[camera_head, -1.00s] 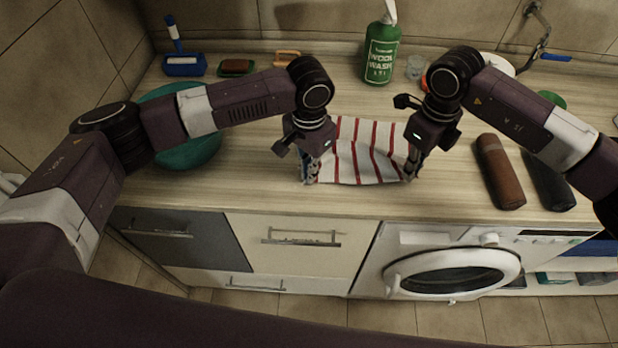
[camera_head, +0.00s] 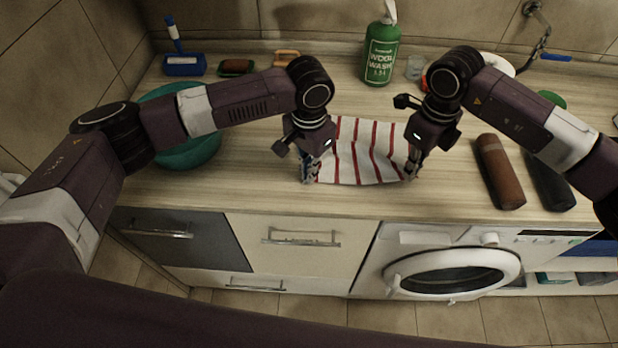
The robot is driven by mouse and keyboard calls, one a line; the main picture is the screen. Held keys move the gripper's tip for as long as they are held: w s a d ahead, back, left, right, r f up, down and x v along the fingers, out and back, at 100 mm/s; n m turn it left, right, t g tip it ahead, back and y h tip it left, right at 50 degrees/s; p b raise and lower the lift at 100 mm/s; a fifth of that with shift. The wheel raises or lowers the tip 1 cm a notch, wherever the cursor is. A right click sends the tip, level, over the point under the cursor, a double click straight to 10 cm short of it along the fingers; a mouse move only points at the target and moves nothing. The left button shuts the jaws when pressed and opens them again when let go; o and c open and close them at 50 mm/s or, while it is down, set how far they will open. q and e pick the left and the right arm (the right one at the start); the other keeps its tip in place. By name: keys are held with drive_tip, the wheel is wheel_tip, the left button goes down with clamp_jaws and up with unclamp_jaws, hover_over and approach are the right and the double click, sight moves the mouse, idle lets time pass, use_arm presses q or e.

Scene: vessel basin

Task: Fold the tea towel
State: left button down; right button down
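The tea towel (camera_head: 365,155), white with red stripes, lies on the wooden counter between my two grippers. Its front edge runs near the counter's front. My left gripper (camera_head: 309,178) points down at the towel's front left corner. My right gripper (camera_head: 411,174) points down at its front right corner. Both sets of fingers are small and partly hidden by their own bodies, so I cannot tell whether they are closed on the cloth. The right and left side edges of the towel are partly covered by the grippers.
A teal basin (camera_head: 190,153) stands at left, partly behind my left arm. A green wool wash bottle (camera_head: 380,55) and a glass (camera_head: 415,67) stand behind the towel. A brown cylinder (camera_head: 500,172) and a black one (camera_head: 549,180) lie at right. The counter before the basin is clear.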

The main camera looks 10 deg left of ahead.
use_arm(q)
drive_tip(key=shift+r, duration=0.15)
drive_tip(key=shift+r, duration=2.4)
